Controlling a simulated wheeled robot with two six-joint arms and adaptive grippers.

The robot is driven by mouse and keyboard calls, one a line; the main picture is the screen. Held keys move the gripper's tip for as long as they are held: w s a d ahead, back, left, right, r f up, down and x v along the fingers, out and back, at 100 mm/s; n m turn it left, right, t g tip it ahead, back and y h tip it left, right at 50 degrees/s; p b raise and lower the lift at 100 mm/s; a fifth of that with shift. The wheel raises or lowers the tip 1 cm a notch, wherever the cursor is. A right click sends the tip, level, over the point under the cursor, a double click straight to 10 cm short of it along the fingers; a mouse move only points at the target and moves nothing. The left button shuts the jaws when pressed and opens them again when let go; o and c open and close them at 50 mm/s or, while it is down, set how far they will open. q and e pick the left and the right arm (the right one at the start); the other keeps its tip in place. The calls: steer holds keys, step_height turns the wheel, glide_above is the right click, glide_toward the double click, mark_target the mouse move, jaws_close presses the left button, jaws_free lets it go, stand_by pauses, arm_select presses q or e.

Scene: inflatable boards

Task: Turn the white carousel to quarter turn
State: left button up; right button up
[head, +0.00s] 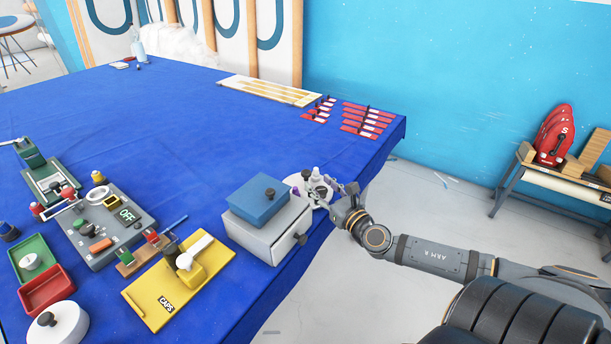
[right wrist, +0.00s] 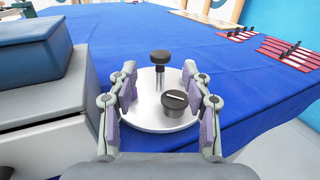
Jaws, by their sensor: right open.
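The white carousel (head: 295,180) is a round plate at the table's right edge, partly hidden by my right gripper in the head view. In the right wrist view the carousel (right wrist: 150,117) carries an upright post with a black knob (right wrist: 160,58). A dark round piece with a white line on top (right wrist: 178,105) sits on the plate, right of the post and nearer the camera. My right gripper (head: 325,188) is open over the carousel, its purple-padded fingers (right wrist: 161,85) on either side of the post and dark piece. I cannot tell whether they touch. My left gripper is not in view.
A grey drawer box (head: 262,240) with a blue box (head: 258,200) on top stands close left of the carousel. A yellow CAPS board (head: 150,303) and a grey OFF panel (head: 95,240) lie further left. Red tags (head: 365,120) lie at the back right. The middle blue cloth (head: 180,125) is clear.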

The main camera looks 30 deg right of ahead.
mark_target(307, 172)
steer(key=w+p, duration=0.3)
steer(key=w, duration=0.4)
steer(key=shift+w+d+r+p, duration=0.1)
steer(key=shift+r+p, duration=0.05)
steer(key=shift+p, duration=0.25)
steer(key=shift+w+f, duration=0.2)
steer(key=shift+w, duration=0.15)
steer(key=shift+c, duration=0.5)
jaws_close()
